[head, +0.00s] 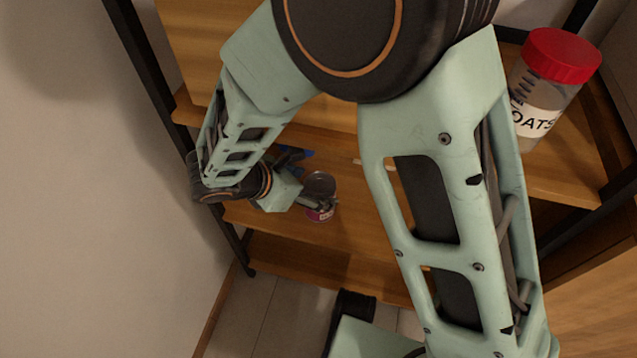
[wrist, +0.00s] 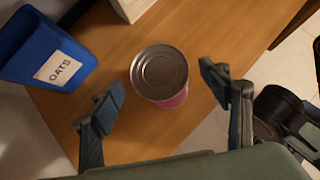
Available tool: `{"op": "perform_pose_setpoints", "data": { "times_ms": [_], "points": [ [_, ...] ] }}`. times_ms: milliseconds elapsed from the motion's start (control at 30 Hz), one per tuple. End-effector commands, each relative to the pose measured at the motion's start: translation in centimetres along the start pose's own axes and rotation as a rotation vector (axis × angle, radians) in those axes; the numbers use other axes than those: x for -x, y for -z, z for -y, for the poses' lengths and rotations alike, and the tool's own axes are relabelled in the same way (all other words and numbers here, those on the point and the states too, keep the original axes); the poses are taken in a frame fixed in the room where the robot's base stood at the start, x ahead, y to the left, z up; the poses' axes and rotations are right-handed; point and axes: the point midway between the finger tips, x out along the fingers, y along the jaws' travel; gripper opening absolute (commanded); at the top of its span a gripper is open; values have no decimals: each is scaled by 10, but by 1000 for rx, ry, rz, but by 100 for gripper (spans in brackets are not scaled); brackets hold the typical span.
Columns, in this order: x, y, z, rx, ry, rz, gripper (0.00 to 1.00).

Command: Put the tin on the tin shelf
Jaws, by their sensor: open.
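A tin (wrist: 160,73) with a bare metal lid and a pink label stands upright on a wooden shelf. In the head view the tin (head: 319,191) sits on the lower shelf board, partly covered by my gripper. My gripper (wrist: 164,90) is open, with one finger to the left of the tin and one to the right. I see no clear contact between the fingers and the tin. I cannot tell which board is the tin shelf.
A blue container labelled OATS (wrist: 45,50) stands left of the tin. A clear jar with a red lid (head: 560,55), also labelled OATS, stands on a higher shelf at right. A black rack post (head: 140,60) and the wall (head: 90,200) are close on the left. Bare board (head: 365,230) lies right of the tin.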

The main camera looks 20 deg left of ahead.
Motion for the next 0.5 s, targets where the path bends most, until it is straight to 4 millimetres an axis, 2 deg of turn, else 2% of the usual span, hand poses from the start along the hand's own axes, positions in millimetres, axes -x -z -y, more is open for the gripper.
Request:
{"op": "perform_pose_setpoints", "data": {
  "times_ms": [33,67,100,300,500],
  "points": [
    [18,-3,-1,2,-4,0,70],
    [26,-3,-1,3,-5,-1,70],
    [30,8,0,7,-2,-2,70],
    [62,46,0,7,-2,-1,70],
    [86,75,0,4,-1,0,70]
  ]
}}
